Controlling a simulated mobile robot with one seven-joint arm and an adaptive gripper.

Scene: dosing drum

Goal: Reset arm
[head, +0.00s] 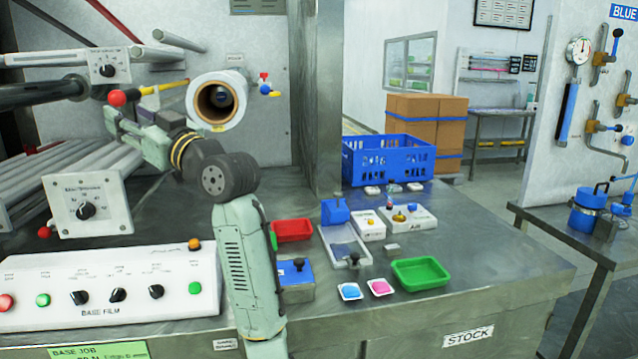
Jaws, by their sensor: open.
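My arm (246,262) rises from the bottom centre, bends at a dark joint, and reaches up and left over the bench. My gripper (118,118) is at the upper left, pointing away to the left, in front of the rollers. It looks open, and I see nothing held in it. A red ball knob (117,98) shows right at the gripper; I cannot tell whether they touch. The white film roll (217,99) with a brown core is right of the gripper.
A control panel (120,285) lies at the left front, below a dial box (88,203). Right of my arm are a red tray (293,230), a green tray (421,272), a blue crate (388,160) and small devices. A grey post (314,90) stands behind.

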